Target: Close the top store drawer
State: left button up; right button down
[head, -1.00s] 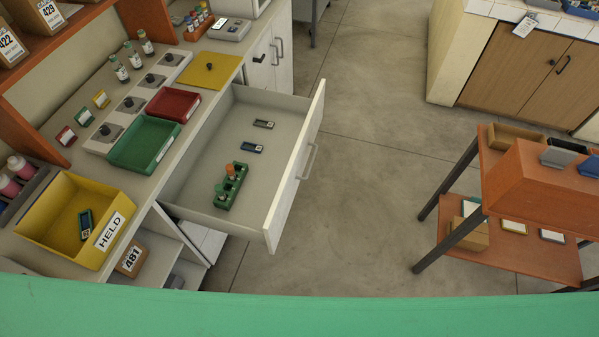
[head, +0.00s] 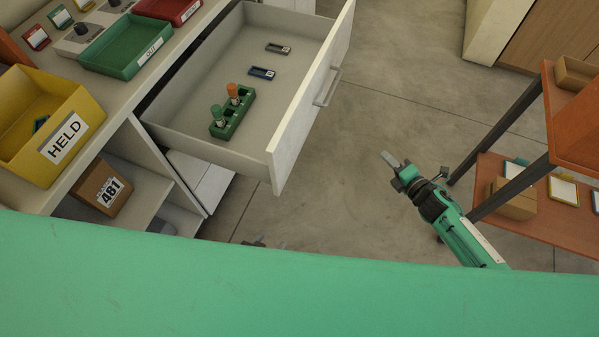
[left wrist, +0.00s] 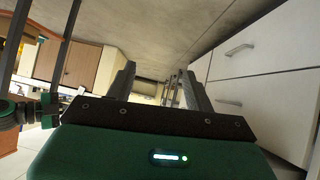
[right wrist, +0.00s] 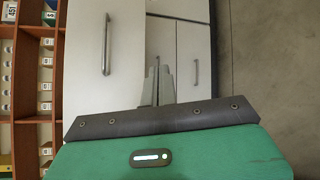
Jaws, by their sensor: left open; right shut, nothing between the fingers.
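The top store drawer (head: 285,130) is pulled well out from the white cabinet in the head view. Its front carries a grey bar handle (head: 327,87). My left gripper (head: 265,243) barely shows below the drawer's near corner. The left wrist view shows its fingers (left wrist: 158,88) apart and empty. White fronts with handles (right wrist: 106,43) show in the right wrist view.
The counter holds a yellow HELD bin (head: 40,165), a green tray (head: 125,45) and a red tray. A box marked 481 (head: 100,187) sits on the shelf below. An orange shelved cart (head: 535,195) stands right. Floor between cart and drawer is clear.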

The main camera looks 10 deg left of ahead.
jog(key=s+a+r+n+g+y+b, duration=0.2)
jog(key=a+r+n+y+b, duration=0.3)
jog(key=n, duration=0.5)
jog(key=n+g+y+b, duration=0.3)
jog(key=n+g+b, duration=0.4)
jog(key=n, duration=0.5)
send_near(288, 156)
jog(key=shift+t, duration=0.3)
jog(key=x, duration=0.6)
jog(key=shift+a+f+b, duration=0.35)
jog(key=shift+a+f, duration=0.05)
pick_arm(q)
jog(key=d+r+t+h, duration=0.2)
jog(key=d+r+t, duration=0.1)
jog(key=r, duration=0.9)
jog(key=shift+w+d+r+h, duration=0.2)
jog(key=shift+d+r+h, duration=0.05)
jog(key=shift+r+h, duration=0.05)
pick_arm(e)
jog(key=shift+a, duration=0.1)
